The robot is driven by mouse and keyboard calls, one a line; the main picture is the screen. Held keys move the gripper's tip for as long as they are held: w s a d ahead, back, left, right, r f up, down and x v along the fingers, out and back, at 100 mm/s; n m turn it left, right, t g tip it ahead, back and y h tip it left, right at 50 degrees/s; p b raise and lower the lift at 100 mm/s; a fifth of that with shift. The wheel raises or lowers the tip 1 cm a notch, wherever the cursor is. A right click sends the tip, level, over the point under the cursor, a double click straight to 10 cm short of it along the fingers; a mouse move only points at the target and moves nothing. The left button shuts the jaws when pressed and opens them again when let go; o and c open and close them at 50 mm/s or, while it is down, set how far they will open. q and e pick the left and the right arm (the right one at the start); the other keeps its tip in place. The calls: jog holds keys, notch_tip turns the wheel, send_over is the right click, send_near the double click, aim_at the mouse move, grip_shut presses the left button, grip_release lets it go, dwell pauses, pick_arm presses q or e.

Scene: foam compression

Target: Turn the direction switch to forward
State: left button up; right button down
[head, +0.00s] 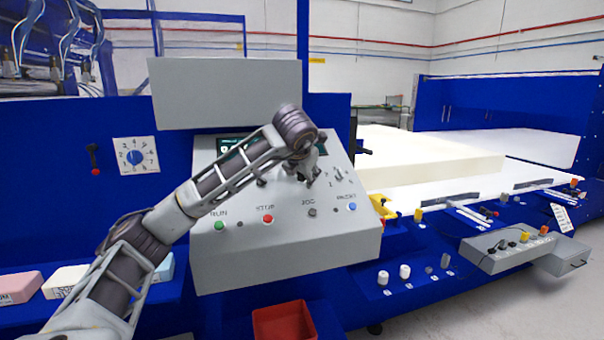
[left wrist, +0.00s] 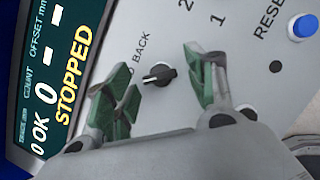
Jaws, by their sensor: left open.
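The direction switch (left wrist: 158,74) is a small black knob with a white pointer line on a grey panel. It shows in the left wrist view, where its pointer faces picture left, toward the label row. The word BACK is readable there; the label beside it is mostly hidden behind a finger, with only its end showing. My left gripper (left wrist: 163,88) is open, its green-padded fingers on either side of the knob in the picture; contact cannot be told. In the head view my left gripper (head: 310,170) is over the console's upper face and hides the knob. My right gripper is not seen.
The console (head: 290,255) has a green RUN button (head: 219,225), a red stop button (head: 267,219) and a blue reset button (head: 352,207). Its display (left wrist: 55,85) reads STOPPED. A red bin (head: 285,322) is below. White foam (head: 435,155) lies behind right.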

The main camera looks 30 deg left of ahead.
pick_arm(q)
jog(key=v, duration=1.2)
dwell(0.3)
jog(key=shift+a, duration=0.1)
dwell(0.5)
